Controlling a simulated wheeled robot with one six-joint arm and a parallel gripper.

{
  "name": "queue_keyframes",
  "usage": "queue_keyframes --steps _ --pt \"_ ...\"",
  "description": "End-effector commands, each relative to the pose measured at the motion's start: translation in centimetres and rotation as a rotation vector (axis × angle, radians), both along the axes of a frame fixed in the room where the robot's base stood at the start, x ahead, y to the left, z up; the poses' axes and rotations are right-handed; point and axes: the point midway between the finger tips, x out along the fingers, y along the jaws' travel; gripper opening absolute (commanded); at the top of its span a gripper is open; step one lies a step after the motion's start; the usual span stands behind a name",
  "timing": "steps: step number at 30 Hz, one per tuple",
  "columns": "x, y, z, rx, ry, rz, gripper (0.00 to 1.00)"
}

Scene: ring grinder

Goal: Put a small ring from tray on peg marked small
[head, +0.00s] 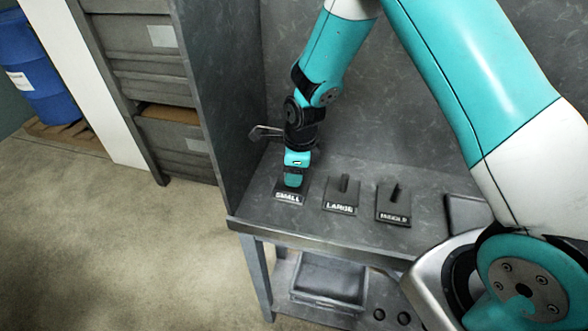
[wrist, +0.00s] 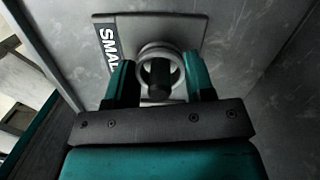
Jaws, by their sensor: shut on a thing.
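The peg marked SMALL stands on a dark square base (head: 290,196) at the left of the row of pegs. In the head view my gripper (head: 292,182) is right over this base and hides its peg. In the wrist view my gripper (wrist: 160,85) is shut on a small grey metal ring (wrist: 160,52). The dark peg (wrist: 158,78) shows within the ring's opening, above the base plate (wrist: 190,30) with its SMALL label (wrist: 108,48). How far the ring is down the peg I cannot tell.
The pegs marked LARGE (head: 343,186) and a third label (head: 394,196) stand to the right on the grey bench (head: 330,228). A dark tray (head: 465,212) is at the far right, partly hidden by my arm. A grey side wall rises close on the left.

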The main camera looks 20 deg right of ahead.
Motion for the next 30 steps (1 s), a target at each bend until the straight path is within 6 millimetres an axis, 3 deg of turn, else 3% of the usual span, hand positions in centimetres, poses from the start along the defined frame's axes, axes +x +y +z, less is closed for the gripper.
queue_keyframes --steps 14,15,16,25,30 --pt "0.0 0.0 -1.1 0.000 0.000 0.000 0.24" --pt "0.0 0.0 -1.0 0.000 0.000 0.000 0.56" --pt "0.0 0.0 -1.0 0.000 0.000 0.000 0.60" --pt "0.0 0.0 -0.8 0.000 0.000 0.000 0.60" --pt "0.0 -0.1 0.3 0.000 -0.001 0.000 0.60"
